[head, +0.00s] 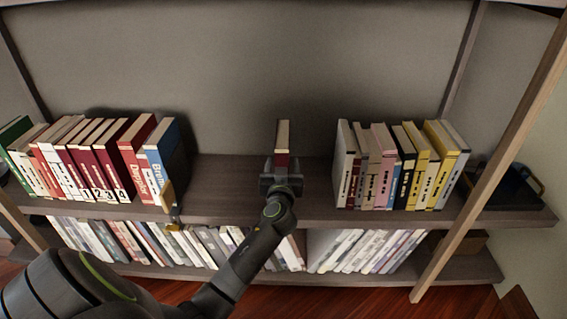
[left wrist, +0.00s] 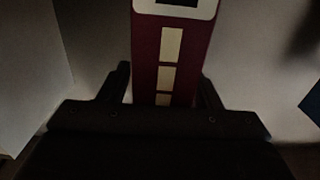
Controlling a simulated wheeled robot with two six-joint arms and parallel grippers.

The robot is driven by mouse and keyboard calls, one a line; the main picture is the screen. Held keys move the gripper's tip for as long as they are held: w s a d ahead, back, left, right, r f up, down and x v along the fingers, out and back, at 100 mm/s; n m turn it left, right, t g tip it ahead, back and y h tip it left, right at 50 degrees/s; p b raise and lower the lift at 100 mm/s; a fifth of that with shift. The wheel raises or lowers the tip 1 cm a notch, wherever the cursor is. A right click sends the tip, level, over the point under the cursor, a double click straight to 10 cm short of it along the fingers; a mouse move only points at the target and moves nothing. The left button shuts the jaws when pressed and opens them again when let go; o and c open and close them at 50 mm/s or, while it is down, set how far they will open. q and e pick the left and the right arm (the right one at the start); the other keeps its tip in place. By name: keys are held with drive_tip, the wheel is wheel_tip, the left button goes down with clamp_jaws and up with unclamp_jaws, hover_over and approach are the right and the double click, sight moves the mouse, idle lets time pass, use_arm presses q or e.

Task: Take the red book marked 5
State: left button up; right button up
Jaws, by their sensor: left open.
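A dark red book (head: 282,140) with pale page edges stands upright and alone on the upper shelf, in the gap between two book rows. In the left wrist view its dark red spine (left wrist: 187,48) shows pale blocks and a white label, cut off by the top edge; I cannot read a 5. My left gripper (head: 281,165) is right in front of the book and hides its lower part. In the left wrist view the open fingers (left wrist: 165,88) lie on either side of the spine; contact cannot be told. My right gripper is not in view.
The upper shelf (head: 225,180) is bare on both sides of the lone book. A left row holds red volumes marked 2, 3 and 4 (head: 119,165), ending at a blue book (head: 162,155) by a wooden bookend (head: 169,200). A right row starts with a white book (head: 344,165).

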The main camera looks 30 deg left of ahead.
use_arm(q)
clamp_jaws()
drive_tip(key=shift+r, duration=0.15)
idle(0.4)
